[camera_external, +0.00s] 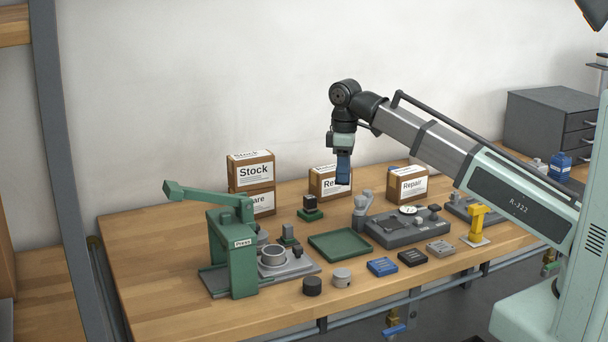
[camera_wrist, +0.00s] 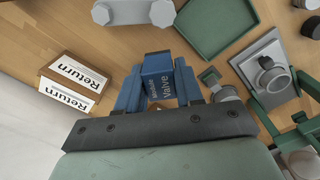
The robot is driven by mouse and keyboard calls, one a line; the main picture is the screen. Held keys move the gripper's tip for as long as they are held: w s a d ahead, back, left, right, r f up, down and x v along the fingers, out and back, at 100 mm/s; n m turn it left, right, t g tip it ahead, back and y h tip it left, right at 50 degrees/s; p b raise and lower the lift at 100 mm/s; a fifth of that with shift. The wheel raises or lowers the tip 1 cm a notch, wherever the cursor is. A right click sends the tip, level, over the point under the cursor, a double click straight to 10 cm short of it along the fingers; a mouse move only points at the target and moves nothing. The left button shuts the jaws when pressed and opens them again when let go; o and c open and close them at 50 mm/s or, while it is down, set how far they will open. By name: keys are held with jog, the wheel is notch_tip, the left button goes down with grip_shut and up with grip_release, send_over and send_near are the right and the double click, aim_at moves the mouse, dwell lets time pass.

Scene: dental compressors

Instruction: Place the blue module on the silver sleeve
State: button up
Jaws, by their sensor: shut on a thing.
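In the wrist view the module sits between my two blue fingers (camera_wrist: 158,90). A silver open ring (camera_external: 273,255), which looks like the silver sleeve, stands on the grey plate of the green press (camera_external: 231,250). The sleeve also shows in the wrist view (camera_wrist: 273,79). My gripper is well to the right of it and higher. Another blue block (camera_external: 382,266) lies at the table's front.
An empty green tray (camera_external: 340,245) lies between the press and a grey fixture (camera_external: 408,229). Black (camera_external: 312,286) and silver (camera_external: 342,278) cylinders stand in front. Cartons, including a Stock box (camera_external: 251,172), line the back.

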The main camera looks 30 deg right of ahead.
jog(key=s+a+r+n, duration=0.2)
jog(key=s+a+n, duration=0.3)
jog(key=a, duration=0.8)
jog(key=s+a+r+n, duration=0.1)
jog(key=s+a+n, duration=0.1)
jog(key=s+a, duration=0.75)
jog(key=shift+w+a+f, duration=0.35)
jog(key=shift+a+f, duration=0.1)
jog(key=shift+f, duration=1.1)
jog(key=shift+w+a+f, duration=0.4)
jog(key=shift+a+f, duration=0.1)
jog(key=shift+f, duration=1.05)
jog(key=shift+w+a+f, duration=0.35)
jog(key=shift+a+f, duration=0.1)
jog(key=shift+f, duration=1.1)
jog(key=shift+f, duration=0.6)
jog(key=o, duration=1)
jog(key=shift+o, duration=0.2)
notch_tip(320, 180, up, 13)
jog(key=shift+r, duration=0.15)
